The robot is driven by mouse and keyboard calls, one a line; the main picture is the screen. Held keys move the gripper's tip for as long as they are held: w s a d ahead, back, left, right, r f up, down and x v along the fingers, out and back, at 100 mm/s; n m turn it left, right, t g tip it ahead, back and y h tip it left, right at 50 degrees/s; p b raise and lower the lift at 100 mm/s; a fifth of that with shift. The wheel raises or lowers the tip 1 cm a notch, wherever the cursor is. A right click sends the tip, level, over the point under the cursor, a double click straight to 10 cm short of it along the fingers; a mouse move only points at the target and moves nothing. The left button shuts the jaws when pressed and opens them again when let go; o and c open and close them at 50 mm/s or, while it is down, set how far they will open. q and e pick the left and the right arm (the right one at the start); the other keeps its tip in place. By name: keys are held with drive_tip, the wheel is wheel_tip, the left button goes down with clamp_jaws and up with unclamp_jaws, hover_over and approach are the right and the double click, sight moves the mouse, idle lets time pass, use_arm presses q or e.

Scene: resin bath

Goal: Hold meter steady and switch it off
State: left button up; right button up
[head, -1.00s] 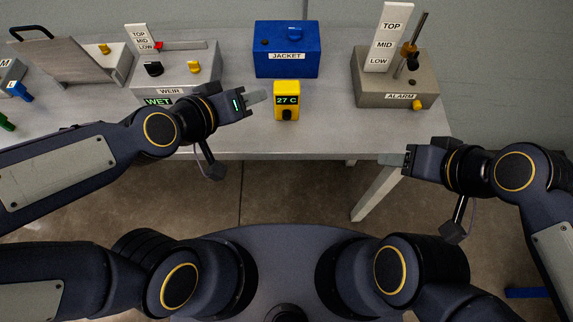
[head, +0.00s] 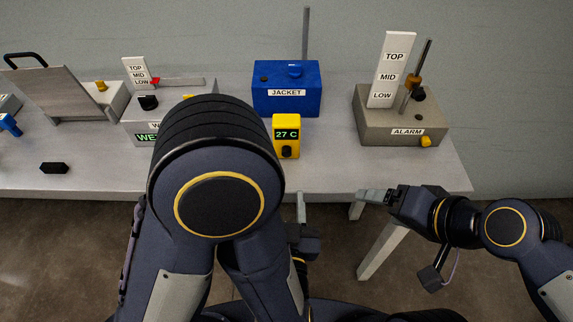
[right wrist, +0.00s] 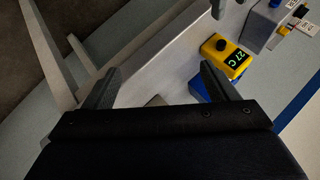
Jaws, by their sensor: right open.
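The yellow meter (head: 280,121) stands upright near the table's front edge. Its display reads 27 C and a dark knob (head: 287,152) sits below it. The meter also shows in the right wrist view (right wrist: 215,45), beyond my fingertips. My left gripper (head: 301,206) is below and in front of the meter, apart from it, partly hidden by my left arm; its jaw opening is unclear. My right gripper (head: 372,196) is open and empty, to the right of the meter and lower in the picture. In the right wrist view (right wrist: 158,86) its fingers are spread with nothing held between them.
The blue JACKET box (head: 286,76) stands behind the meter. The grey ALARM box (head: 375,122) is at right, with a vertical rod. The WEIR box (head: 135,125) is partly hidden by my left arm. A black block (head: 54,168) lies at left. The table (head: 400,170) is clear right of the meter.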

drive_tip(key=w+a+r+m+t+y, duration=0.2)
drive_tip(key=w+a+r+m, duration=0.1)
drive_tip(key=w+a+m, duration=0.3)
drive_tip(key=m+t, duration=0.2)
drive_tip(key=m, duration=0.5)
approach(286, 128)
drive_tip(key=w+a+f+m+h, duration=0.1)
drive_tip(key=m+h, duration=0.1)
drive_tip(key=m, duration=0.3)
drive_tip(key=w+a+f+m+t+h, duration=0.1)
drive_tip(key=a+m, duration=0.1)
drive_tip(key=m, duration=0.3)
drive_tip(key=w+a+f+m+t+h, duration=0.1)
drive_tip(key=a+m+h, duration=0.1)
drive_tip(key=m, duration=0.3)
drive_tip(key=shift+w+f+h, duration=0.25)
drive_tip(key=shift+w+h, duration=0.05)
drive_tip(key=shift+w, duration=0.1)
drive_tip(key=m, duration=0.1)
drive_tip(key=m+h, duration=0.1)
drive_tip(key=shift+s+f+m+t, duration=0.25)
drive_tip(key=shift+s+m+t, duration=0.05)
drive_tip(key=shift+m+t, duration=0.1)
drive_tip(key=shift+f+m+h, duration=0.1)
drive_tip(key=shift+m+h, duration=0.2)
drive_tip(key=shift+h, duration=0.1)
drive_tip(key=shift+w+f, duration=0.15)
drive_tip(key=shift+w, duration=0.15)
drive_tip(key=x, duration=0.7)
